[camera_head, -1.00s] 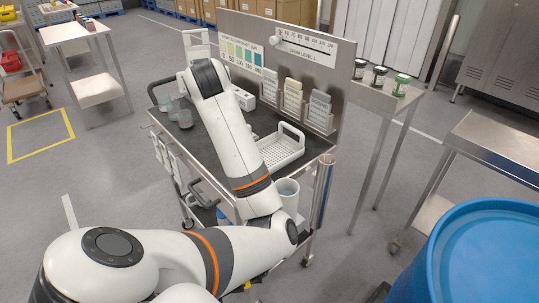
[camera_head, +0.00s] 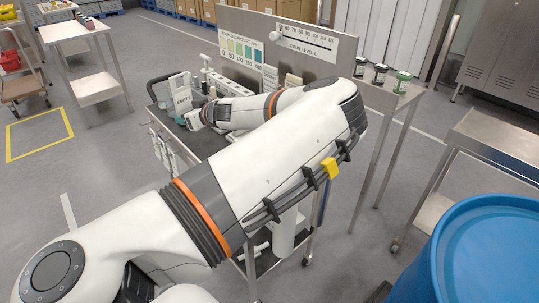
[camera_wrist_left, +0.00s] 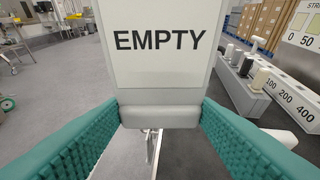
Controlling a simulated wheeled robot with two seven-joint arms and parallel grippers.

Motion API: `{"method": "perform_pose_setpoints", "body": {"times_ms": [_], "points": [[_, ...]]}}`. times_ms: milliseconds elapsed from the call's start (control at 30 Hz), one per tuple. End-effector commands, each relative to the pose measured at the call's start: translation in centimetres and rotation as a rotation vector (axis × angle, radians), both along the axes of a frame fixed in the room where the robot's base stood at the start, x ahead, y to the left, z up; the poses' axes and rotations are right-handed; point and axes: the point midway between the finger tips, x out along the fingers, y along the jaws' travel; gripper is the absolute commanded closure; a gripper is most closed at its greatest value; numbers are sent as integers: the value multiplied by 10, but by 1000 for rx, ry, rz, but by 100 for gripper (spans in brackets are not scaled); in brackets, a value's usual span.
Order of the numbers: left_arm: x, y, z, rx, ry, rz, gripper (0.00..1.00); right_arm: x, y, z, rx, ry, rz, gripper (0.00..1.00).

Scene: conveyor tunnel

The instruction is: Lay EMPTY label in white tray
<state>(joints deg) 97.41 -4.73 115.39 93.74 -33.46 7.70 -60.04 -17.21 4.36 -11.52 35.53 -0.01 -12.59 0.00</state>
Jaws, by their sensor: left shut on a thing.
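The EMPTY label (camera_head: 180,96), a white plate with black letters, stands upright at the cart's left end. Its face fills the upper middle of the left wrist view (camera_wrist_left: 158,68). My left gripper (camera_wrist_left: 160,115) is shut on the label's thick white lower edge, with a teal ribbed finger on each side. In the head view the gripper (camera_head: 191,116) is low over the cart top. The white tray is hidden behind my left arm. My right gripper is not in view.
The dark-topped cart (camera_head: 205,142) has a back panel with a colour chart (camera_head: 240,50) and a drum level scale (camera_head: 306,42). A numbered white rack (camera_wrist_left: 275,95) stands beside the label. Jars (camera_head: 380,74) sit on a side table. A blue drum (camera_head: 480,250) is at lower right.

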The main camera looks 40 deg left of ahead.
Motion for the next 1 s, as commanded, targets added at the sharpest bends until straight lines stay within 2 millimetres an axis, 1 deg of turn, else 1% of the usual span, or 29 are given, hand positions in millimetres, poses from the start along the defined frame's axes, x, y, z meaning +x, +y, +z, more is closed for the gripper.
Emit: {"method": "perform_pose_setpoints", "body": {"times_ms": [33,100,167,200,300,400,433,500,567,633,667,800,900,1000], "points": [[19,-13,-14,0,0,-11,87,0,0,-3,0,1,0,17],[43,-32,-25,1,-1,-18,87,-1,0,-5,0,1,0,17],[65,-51,-31,2,-3,-32,87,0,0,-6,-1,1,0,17],[80,-64,-33,3,-4,-46,87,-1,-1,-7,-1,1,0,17],[113,-96,-31,5,-4,-78,87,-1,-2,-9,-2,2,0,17],[137,-122,-26,6,-4,-108,87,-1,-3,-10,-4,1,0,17],[142,-128,-24,7,-4,-114,87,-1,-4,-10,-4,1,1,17],[152,-139,-21,8,-3,-130,87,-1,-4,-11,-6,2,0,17],[156,-145,-20,8,0,-136,87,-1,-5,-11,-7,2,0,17],[160,-149,-25,8,3,-143,87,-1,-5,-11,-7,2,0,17],[160,-149,-29,9,3,-144,87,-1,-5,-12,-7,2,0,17],[160,-150,-56,9,5,-145,87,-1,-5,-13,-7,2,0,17],[160,-149,-71,9,4,-143,87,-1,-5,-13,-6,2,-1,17],[160,-149,-79,9,1,-143,87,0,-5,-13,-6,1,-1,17]]}}
